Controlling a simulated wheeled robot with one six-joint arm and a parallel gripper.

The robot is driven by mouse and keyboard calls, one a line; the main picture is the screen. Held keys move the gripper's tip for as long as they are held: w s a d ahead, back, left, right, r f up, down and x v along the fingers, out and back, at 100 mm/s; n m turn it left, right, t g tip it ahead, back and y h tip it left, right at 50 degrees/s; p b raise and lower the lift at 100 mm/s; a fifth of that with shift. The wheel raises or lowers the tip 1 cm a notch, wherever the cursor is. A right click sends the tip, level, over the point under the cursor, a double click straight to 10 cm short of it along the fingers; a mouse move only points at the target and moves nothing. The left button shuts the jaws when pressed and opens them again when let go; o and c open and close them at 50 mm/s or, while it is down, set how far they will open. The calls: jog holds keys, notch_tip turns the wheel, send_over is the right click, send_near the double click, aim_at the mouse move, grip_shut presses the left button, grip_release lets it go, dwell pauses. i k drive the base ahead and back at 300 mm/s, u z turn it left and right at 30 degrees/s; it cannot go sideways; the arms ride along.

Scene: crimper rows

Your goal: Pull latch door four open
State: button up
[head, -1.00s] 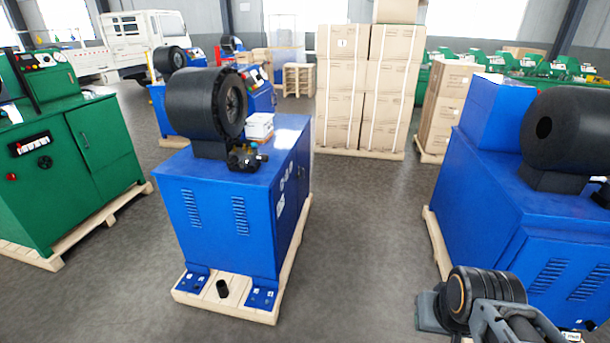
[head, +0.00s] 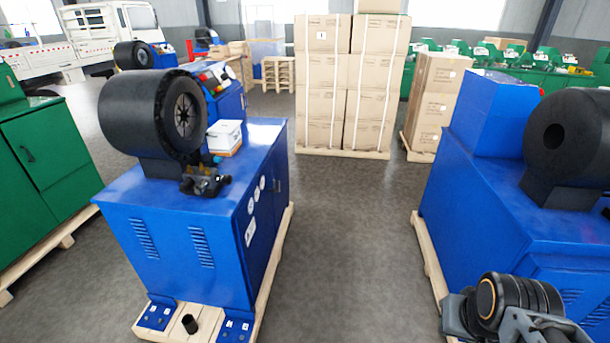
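No door in view carries a readable number, so I cannot tell which is latch door four. The near blue crimper (head: 175,275) has a panel on its right side with round labels and a small dark handle (head: 278,186), seen at a steep angle. The green cabinet (head: 45,160) at the left has a front door with a dark handle (head: 26,154); this door looks shut. Part of my arm shows at the lower right, in front of the right blue machine. My gripper's fingers are not visible.
A grey floor aisle (head: 345,240) lies clear between the near blue crimper and the right blue machine (head: 485,180). Both stand on wooden pallets that jut out at floor level. Stacked cartons (head: 325,90) stand at the aisle's far end, with another carton stack (head: 435,95) beside them.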

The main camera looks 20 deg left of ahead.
aim_at(278, 158)
jog(key=z, duration=0.05)
jog(key=i, duration=1.95)
jog(key=u, duration=1)
jog(key=i, duration=1.1)
jog(key=u, duration=1.3)
jog(key=i, duration=0.4)
jog(key=u, duration=0.25)
